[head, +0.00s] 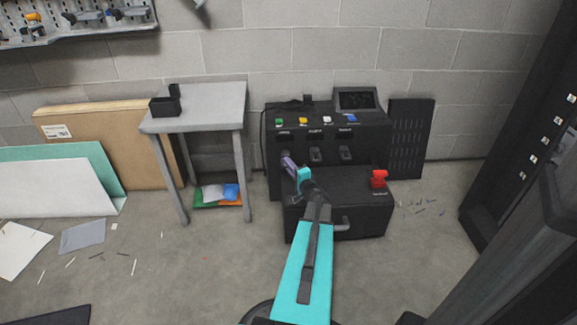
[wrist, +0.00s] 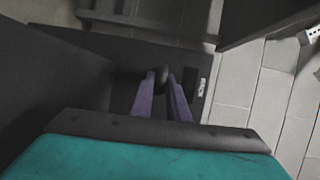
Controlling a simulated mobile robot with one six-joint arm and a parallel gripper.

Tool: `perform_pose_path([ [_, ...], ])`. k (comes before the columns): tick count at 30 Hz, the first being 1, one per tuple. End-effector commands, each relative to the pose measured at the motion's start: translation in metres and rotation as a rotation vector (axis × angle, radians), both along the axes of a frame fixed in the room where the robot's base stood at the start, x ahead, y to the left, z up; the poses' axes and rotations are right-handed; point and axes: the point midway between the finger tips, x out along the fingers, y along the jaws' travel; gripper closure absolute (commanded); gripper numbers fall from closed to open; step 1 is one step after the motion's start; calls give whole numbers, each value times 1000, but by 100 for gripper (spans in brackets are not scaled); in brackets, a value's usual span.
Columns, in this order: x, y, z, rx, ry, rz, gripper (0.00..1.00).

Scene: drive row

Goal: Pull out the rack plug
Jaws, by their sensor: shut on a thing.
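The black console (head: 325,130) stands against the block wall in the head view, with a sloped panel. My gripper (head: 287,160) reaches the left end of its panel, beside two dark fittings to the right. In the wrist view the two purple fingers of my gripper (wrist: 161,76) are shut on a small dark rounded piece, the rack plug (wrist: 161,70). A white label reading RACK (wrist: 203,87) is on the panel just right of it. The plug is mostly hidden by the fingers, and I cannot tell whether it is seated or partly out.
A red switch (head: 379,178) sits on the console's lower right ledge. Coloured buttons (head: 326,120) and a small screen (head: 356,99) are above. A grey table (head: 200,106) stands left, a dark rack (head: 530,130) right. Scraps litter the floor.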

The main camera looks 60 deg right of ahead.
Motion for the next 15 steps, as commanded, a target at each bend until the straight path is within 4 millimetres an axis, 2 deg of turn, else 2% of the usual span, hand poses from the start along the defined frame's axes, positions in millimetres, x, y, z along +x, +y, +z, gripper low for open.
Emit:
perform_pose_path([
  [12, -3, 6, -2, -3, 8, 3, 100],
  [13, -3, 6, -2, -3, 8, 3, 82],
  [15, -3, 6, -2, -2, 7, 3, 70],
])
